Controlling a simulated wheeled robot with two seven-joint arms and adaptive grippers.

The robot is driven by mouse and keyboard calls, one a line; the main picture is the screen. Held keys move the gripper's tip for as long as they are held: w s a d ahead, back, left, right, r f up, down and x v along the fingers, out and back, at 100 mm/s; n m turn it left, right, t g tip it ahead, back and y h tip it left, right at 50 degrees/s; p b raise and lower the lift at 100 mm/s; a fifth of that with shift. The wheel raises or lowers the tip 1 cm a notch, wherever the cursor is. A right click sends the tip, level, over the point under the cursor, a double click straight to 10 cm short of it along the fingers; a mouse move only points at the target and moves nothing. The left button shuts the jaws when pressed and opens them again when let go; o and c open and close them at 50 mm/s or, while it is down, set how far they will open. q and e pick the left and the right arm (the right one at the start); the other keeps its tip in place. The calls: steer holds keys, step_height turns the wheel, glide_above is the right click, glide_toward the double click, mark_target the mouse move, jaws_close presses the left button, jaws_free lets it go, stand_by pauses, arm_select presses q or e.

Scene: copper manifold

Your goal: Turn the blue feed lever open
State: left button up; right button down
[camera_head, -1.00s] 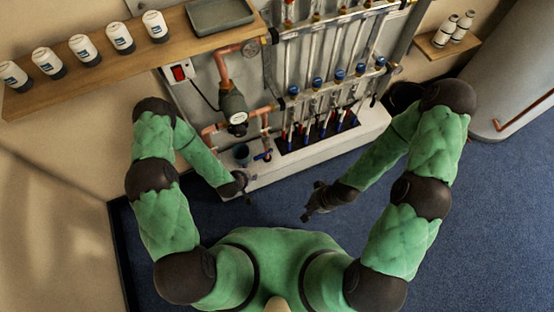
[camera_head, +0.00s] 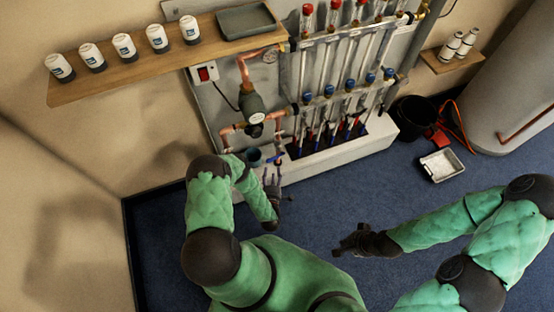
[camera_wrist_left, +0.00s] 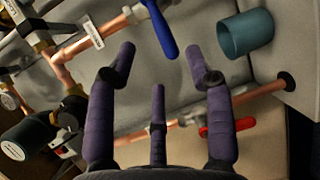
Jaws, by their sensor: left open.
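The blue feed lever (camera_wrist_left: 162,28) hangs from a copper pipe at the top of the left wrist view, beyond my fingertips and apart from them. It is small in the head view (camera_head: 275,160), low on the manifold's left side. My left gripper (camera_head: 272,185) is just in front of it. In the left wrist view its purple fingers (camera_wrist_left: 162,62) are spread and empty, with the lever's end above the gap between them. My right gripper (camera_head: 350,240) is over the blue floor, away from the manifold; whether it is open is unclear.
A teal cup (camera_wrist_left: 245,35) stands close to the right of the lever. A red lever (camera_wrist_left: 228,127) sits on a lower pipe. A grey pump (camera_head: 253,107) is above the lever. A black bucket (camera_head: 412,115) and white tray (camera_head: 440,165) are on the floor at right.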

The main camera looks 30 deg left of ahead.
mark_target(273, 158)
arm_select(q)
steer(key=b+x, duration=0.3)
steer(key=x, duration=0.6)
jaws_close()
